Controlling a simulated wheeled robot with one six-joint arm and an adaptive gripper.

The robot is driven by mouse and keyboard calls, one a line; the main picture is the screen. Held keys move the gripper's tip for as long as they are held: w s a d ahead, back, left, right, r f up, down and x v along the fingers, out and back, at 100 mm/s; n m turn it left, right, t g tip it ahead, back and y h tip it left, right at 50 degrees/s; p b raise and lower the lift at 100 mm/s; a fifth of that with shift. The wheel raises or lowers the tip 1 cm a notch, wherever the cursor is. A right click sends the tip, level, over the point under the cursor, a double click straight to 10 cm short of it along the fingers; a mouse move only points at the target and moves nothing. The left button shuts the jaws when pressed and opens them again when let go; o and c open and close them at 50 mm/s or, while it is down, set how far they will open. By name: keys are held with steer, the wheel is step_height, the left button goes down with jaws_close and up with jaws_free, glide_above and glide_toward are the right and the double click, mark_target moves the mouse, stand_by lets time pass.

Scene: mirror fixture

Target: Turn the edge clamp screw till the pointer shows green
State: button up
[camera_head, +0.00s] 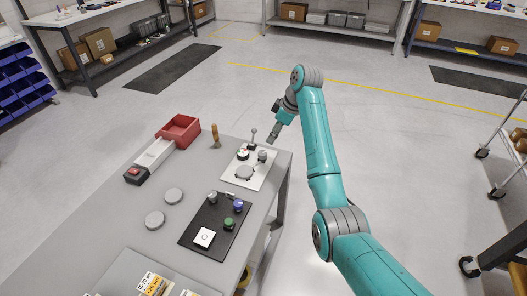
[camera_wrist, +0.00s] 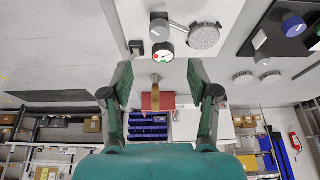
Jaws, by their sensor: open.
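The mirror fixture is a white plate (camera_head: 252,181) at the right end of the table, with a round grey disc (camera_head: 244,172) on it. A small dial (camera_head: 243,154) stands on the plate; in the wrist view the dial (camera_wrist: 163,52) shows red and green marks, but its pointer is too small to read. A grey knob (camera_head: 262,156), seemingly the clamp screw, stands beside it and also shows in the wrist view (camera_wrist: 159,27). My gripper (camera_head: 273,134) is open and empty, apart from the fixture; its spread fingers show in the wrist view (camera_wrist: 160,72).
A lever with a ball top (camera_head: 253,132) stands at the plate's back edge. A wooden-handled tool (camera_head: 215,135) and red bin (camera_head: 181,130) are left of it. A dark panel (camera_head: 190,237) with knobs lies in front. Two grey discs (camera_head: 173,195) lie on the table.

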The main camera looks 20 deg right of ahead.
mark_target(262, 153)
steer(key=x, duration=1)
steer(key=shift+w+a+f, duration=0.1)
steer(key=shift+w+f, duration=0.05)
steer(key=shift+f, duration=0.15)
jaws_close()
